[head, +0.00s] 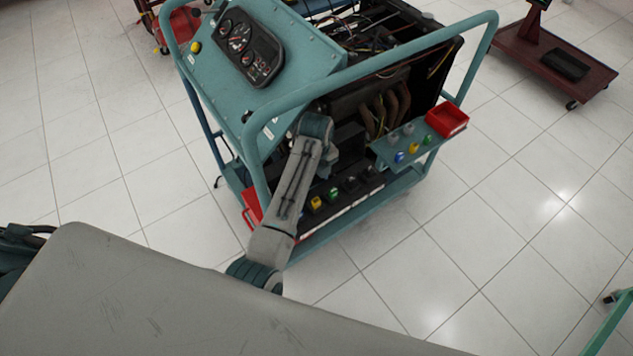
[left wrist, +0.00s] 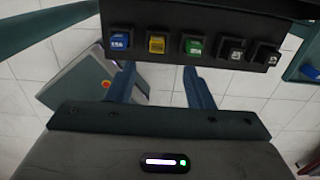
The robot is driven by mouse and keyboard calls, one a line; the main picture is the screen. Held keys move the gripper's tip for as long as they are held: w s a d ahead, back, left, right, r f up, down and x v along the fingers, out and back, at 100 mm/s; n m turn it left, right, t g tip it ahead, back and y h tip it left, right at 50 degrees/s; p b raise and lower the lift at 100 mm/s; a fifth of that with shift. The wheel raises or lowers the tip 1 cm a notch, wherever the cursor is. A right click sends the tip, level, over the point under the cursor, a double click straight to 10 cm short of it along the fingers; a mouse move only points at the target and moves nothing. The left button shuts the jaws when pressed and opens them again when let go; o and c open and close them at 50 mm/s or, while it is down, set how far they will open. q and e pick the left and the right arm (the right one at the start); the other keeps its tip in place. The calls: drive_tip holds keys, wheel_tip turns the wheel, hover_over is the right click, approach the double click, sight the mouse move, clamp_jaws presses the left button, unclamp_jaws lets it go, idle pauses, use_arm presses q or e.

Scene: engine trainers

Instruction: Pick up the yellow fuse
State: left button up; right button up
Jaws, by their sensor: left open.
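The yellow fuse (left wrist: 156,44) sits in a black fuse strip (left wrist: 215,18) in the left wrist view, between a blue fuse (left wrist: 120,40) and a green fuse (left wrist: 194,47). In the head view the yellow fuse (head: 316,203) shows low on the engine trainer, just right of my left forearm. My left gripper (left wrist: 158,72) is open and empty; its two fingers are apart, with the yellow fuse between their lines and just beyond the tips, not touched. In the head view my left gripper (head: 325,168) is small and partly hidden by the wrist. My right gripper is not in view.
Black fuses (left wrist: 231,50) fill the strip's right side. The teal trainer frame (head: 380,62) arches above my arm. A side shelf (head: 385,150) holds several coloured pieces and a red bin (head: 446,119). Another red bin (head: 252,205) is left of my forearm.

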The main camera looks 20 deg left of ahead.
use_arm(q)
hover_over(316, 200)
wheel_tip(316, 200, down, 4)
drive_tip(key=shift+s+f, duration=0.1)
drive_tip(key=shift+s, duration=0.05)
drive_tip(key=shift+f+p, duration=0.3)
drive_tip(key=shift+f, duration=2.75)
clamp_jaws()
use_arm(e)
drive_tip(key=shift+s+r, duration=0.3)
use_arm(q)
drive_tip(key=shift+r, duration=0.15)
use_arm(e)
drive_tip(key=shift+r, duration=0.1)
